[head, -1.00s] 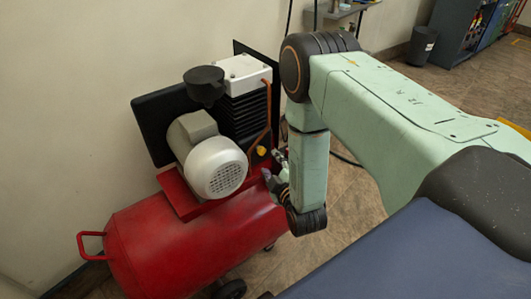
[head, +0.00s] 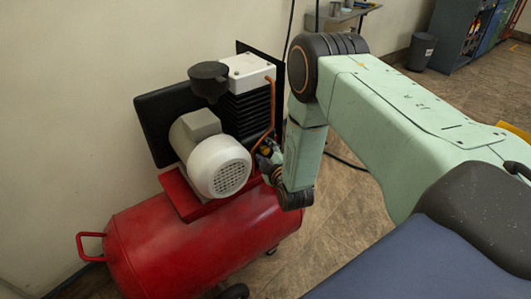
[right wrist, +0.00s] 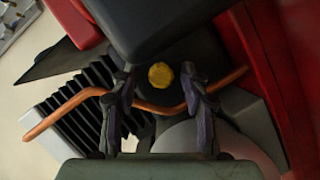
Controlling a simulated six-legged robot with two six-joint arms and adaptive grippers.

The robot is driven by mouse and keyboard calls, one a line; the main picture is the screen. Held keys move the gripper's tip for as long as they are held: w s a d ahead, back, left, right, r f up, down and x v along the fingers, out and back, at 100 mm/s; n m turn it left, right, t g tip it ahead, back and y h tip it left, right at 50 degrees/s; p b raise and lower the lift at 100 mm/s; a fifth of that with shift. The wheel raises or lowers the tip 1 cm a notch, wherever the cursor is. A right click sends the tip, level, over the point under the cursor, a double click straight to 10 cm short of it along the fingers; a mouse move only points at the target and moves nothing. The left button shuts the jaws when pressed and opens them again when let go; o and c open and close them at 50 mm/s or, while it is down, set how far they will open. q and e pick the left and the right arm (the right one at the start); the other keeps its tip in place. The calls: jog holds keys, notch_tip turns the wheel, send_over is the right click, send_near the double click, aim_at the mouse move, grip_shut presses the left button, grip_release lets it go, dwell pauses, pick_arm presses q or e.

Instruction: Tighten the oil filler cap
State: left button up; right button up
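The oil filler cap is a small yellow knob (right wrist: 160,75) on a dark part of the compressor, in the upper middle of the right wrist view. In the head view a bit of yellow (head: 266,152) shows at the fingers of my right gripper (head: 267,157), right of the pale motor. In the right wrist view my right gripper (right wrist: 158,88) is open, one finger on each side of the cap, with gaps between. How far the fingertips are from the cap in depth is unclear. My left gripper is not in view.
The compressor has a red tank (head: 190,245), a pale motor (head: 218,167) and a black finned cylinder (head: 248,112). A copper pipe (right wrist: 72,103) crosses behind the fingers in the right wrist view. A wall stands at the left; open floor (head: 350,215) lies at the right.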

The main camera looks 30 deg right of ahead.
jog(key=shift+a, duration=0.1)
grip_shut()
jog(key=shift+f, duration=0.1)
jog(key=shift+r+m+g+y+p, duration=0.2)
jog(key=shift+m+g+y+p, duration=0.1)
jog(key=shift+m+p, duration=0.45)
jog(key=shift+m+y+p, duration=0.3)
jog(key=shift+m+p, duration=0.15)
jog(key=shift+p, duration=0.15)
jog(key=shift+d+m+g+y+p, duration=0.2)
jog(key=shift+m+g+y+p, duration=0.1)
jog(key=shift+m+y+p, duration=0.4)
jog(key=shift+m+y, duration=0.4)
jog(key=shift+m, duration=0.5)
